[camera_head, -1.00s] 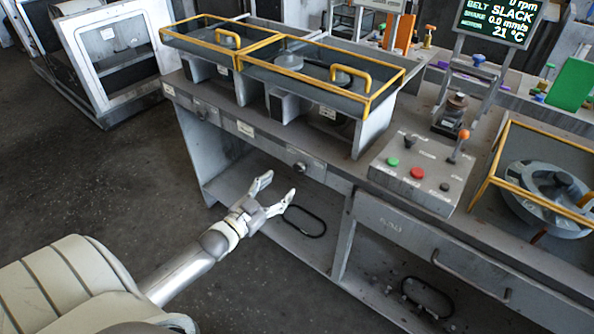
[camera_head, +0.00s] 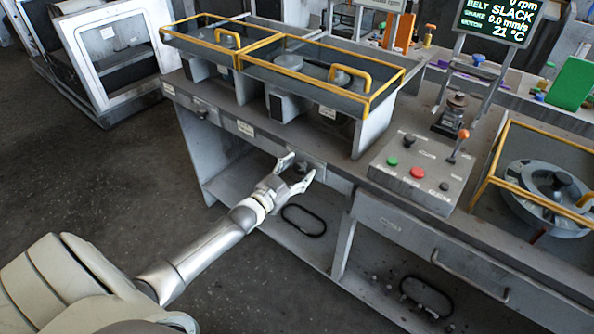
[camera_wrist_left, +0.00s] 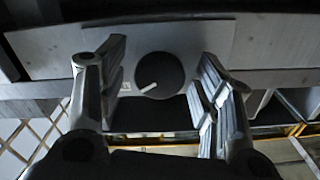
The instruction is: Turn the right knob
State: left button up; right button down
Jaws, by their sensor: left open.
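The right knob (camera_head: 299,168) is on the front edge of the grey bench, partly hidden by my gripper in the head view. In the left wrist view the knob (camera_wrist_left: 167,70) is a dark round disc on a light plate, with a white pointer line slanting to the lower left. My left gripper (camera_head: 296,171) is open in front of it. In the left wrist view the fingers of the gripper (camera_wrist_left: 161,78) stand on either side of the knob, with visible gaps; how far the tips are from the plate is unclear. My right gripper is out of view.
Another knob (camera_head: 201,113) is further left on the bench front. Yellow-framed covers (camera_head: 310,78) stand above. A control box (camera_head: 415,173) with green and red buttons and a lever sits to the right. A drawer (camera_head: 430,245) is below it. The floor at left is clear.

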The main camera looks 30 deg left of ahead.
pick_arm(q)
jog(key=c, duration=1)
jog(key=m, duration=0.5)
jog(key=shift+m, duration=0.4)
jog(key=m+b, duration=0.1)
jog(key=m, duration=0.4)
jog(key=shift+m+b, duration=0.4)
jog(key=o, duration=1)
